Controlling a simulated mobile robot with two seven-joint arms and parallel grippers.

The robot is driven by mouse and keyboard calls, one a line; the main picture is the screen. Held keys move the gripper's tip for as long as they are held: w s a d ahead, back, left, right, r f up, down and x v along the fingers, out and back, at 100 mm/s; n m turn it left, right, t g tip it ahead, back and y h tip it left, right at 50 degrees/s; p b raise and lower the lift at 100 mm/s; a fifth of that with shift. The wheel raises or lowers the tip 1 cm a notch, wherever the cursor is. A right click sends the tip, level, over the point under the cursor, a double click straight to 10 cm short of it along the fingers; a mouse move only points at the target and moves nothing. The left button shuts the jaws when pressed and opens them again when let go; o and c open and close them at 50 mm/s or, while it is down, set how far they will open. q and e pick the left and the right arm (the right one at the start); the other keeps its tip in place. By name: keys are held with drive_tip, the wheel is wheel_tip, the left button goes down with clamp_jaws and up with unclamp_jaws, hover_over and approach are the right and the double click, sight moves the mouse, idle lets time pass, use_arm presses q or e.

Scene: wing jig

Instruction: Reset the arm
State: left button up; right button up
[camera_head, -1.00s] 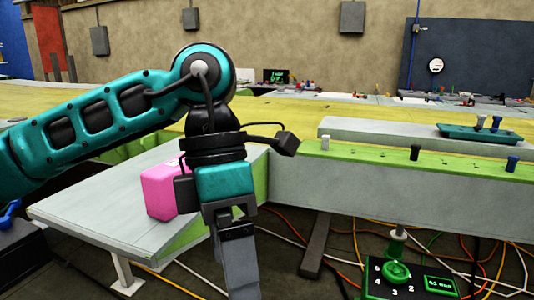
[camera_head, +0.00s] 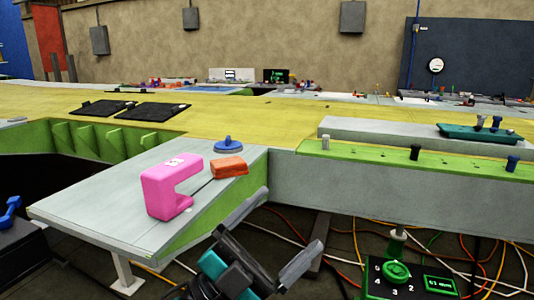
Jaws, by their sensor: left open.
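My left gripper (camera_head: 290,221) is low in the picture, in front of the sloping grey side shelf, with its two fingers spread apart and nothing between them. The rest of my left arm is mostly below the picture's edge. My right gripper is out of view. A pink C-shaped block (camera_head: 160,193) stands on the grey side shelf (camera_head: 105,210), to the left of my left gripper and apart from it. An orange block (camera_head: 229,167) and a blue round piece with a knob (camera_head: 228,146) sit behind it on the same shelf.
The long yellow wing surface (camera_head: 260,118) runs across behind, with two black panels (camera_head: 153,112) on it. A green strip with pegs (camera_head: 400,155) edges the right side. A green dial box (camera_head: 397,272) and loose coloured cables are at lower right.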

use_arm(q)
drive_tip(key=w+a+f+n+t+y, duration=0.1)
drive_tip(key=a+f+n+t+y, duration=0.35)
drive_tip(key=f+n+y, duration=0.55)
drive_tip(key=a+f+n+t+y, duration=0.3)
drive_tip(key=a+f+n+y, duration=0.35)
drive_tip(key=f, duration=0.45)
drive_tip(key=s+a+f+n+g+y, duration=0.2)
drive_tip(key=s+a+f+g, duration=0.1)
drive_tip(key=s+f, duration=0.3)
drive_tip(key=s+a+f+n+g+y, duration=0.3)
drive_tip(key=s+a+f+g, duration=0.1)
drive_tip(key=f, duration=0.7)
drive_tip(key=shift+s+a+f, duration=0.25)
drive_tip(key=shift+s+a, duration=0.35)
drive_tip(key=shift+s, duration=0.65)
